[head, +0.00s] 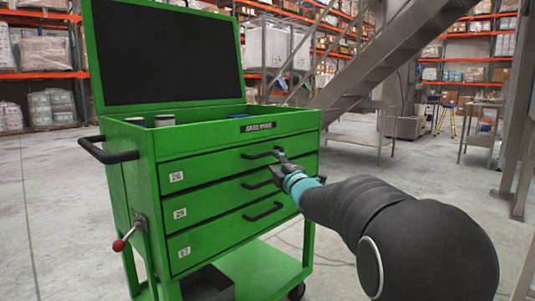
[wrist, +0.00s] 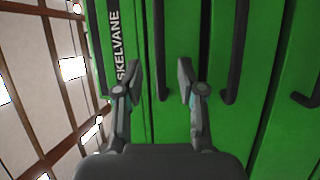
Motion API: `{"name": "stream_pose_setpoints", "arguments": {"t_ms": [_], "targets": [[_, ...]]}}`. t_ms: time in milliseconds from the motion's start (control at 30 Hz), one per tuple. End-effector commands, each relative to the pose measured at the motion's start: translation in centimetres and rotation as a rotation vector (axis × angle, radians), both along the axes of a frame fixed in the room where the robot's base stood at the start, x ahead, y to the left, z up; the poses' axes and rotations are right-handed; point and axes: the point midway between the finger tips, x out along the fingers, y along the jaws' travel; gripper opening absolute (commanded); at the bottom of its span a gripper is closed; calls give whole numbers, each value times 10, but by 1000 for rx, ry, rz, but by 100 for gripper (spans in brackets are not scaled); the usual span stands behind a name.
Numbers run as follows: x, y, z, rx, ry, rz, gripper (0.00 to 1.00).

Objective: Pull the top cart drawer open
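The green tool cart (head: 130,190) has three drawers with black bar handles. The top drawer (head: 215,167), labelled 26, looks shut and flush. Its handle (head: 257,155) is partly behind my gripper (head: 279,161) in the head view. In the wrist view, turned sideways, my gripper (wrist: 159,78) is open, with one finger on each side of the top handle (wrist: 160,40). I see no finger closed on the bar; contact cannot be told. The middle drawer's handle (wrist: 235,50) lies just right of the right finger.
The cart's lid (head: 165,55) stands raised, and cans (head: 164,120) sit in the top tray. A side push handle (head: 105,150) and a red-knobbed lever (head: 125,240) are at left.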

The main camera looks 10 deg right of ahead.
Motion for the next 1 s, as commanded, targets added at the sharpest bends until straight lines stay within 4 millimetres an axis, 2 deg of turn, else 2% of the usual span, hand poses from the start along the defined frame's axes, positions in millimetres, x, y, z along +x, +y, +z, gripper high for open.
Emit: {"name": "stream_pose_setpoints", "arguments": {"t_ms": [100,333,500,800,833,967,1000], "targets": [[23,6,4,-1,1,2,39],[52,13,10,1,1,1,39],[62,15,11,0,2,0,39],[64,16,11,1,1,0,39],[64,15,11,1,1,0,34],[64,15,11,1,1,0,2],[64,15,11,1,1,0,0]]}}
